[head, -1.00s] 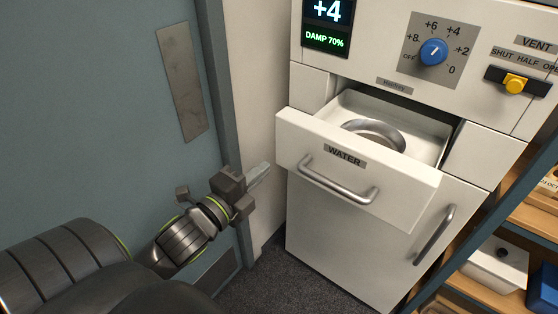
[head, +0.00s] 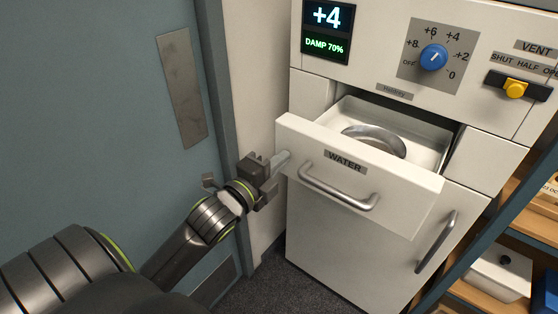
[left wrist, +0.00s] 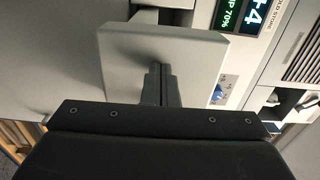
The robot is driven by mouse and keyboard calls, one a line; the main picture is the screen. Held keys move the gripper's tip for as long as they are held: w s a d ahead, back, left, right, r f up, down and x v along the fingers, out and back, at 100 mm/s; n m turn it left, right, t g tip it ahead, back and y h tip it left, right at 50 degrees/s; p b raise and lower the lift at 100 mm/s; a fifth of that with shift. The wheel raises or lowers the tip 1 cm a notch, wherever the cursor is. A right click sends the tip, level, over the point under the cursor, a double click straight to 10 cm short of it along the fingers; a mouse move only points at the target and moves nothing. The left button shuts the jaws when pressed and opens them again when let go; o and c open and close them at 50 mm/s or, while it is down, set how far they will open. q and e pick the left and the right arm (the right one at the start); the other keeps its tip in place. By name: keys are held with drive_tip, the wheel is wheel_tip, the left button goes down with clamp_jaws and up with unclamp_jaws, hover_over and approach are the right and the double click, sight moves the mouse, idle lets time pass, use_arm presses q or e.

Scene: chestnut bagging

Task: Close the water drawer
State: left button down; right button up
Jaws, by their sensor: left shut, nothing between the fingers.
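The water drawer (head: 400,190) stands pulled out of the white cabinet, with its WATER label and curved bar handle (head: 340,188) on the front. A round metal dish (head: 376,138) sits inside it. My left gripper (head: 284,158) is shut and empty, with its fingertips at the left end of the drawer front; I cannot tell whether they touch. In the left wrist view the shut fingers (left wrist: 160,72) point at the pale drawer front (left wrist: 190,46). My right gripper is not in view.
A blue knob (head: 433,57), a yellow slider (head: 515,89) and a +4 display (head: 327,17) are on the cabinet above. A lower door handle (head: 436,241) is below. A blue-grey door (head: 100,110) is at left, and shelves with a white tub (head: 500,274) are at right.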

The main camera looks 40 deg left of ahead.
use_arm(q)
drive_tip(key=shift+w, duration=0.1)
drive_tip(key=b, duration=0.4)
approach(334, 112)
drive_tip(key=w+d+r, duration=0.1)
drive_tip(key=w+r, duration=0.1)
drive_tip(key=w, duration=0.1)
drive_tip(key=w+d+r, duration=0.1)
drive_tip(key=shift+w+d, duration=0.3)
drive_tip(key=shift+d, duration=0.05)
drive_tip(key=shift+r, duration=0.25)
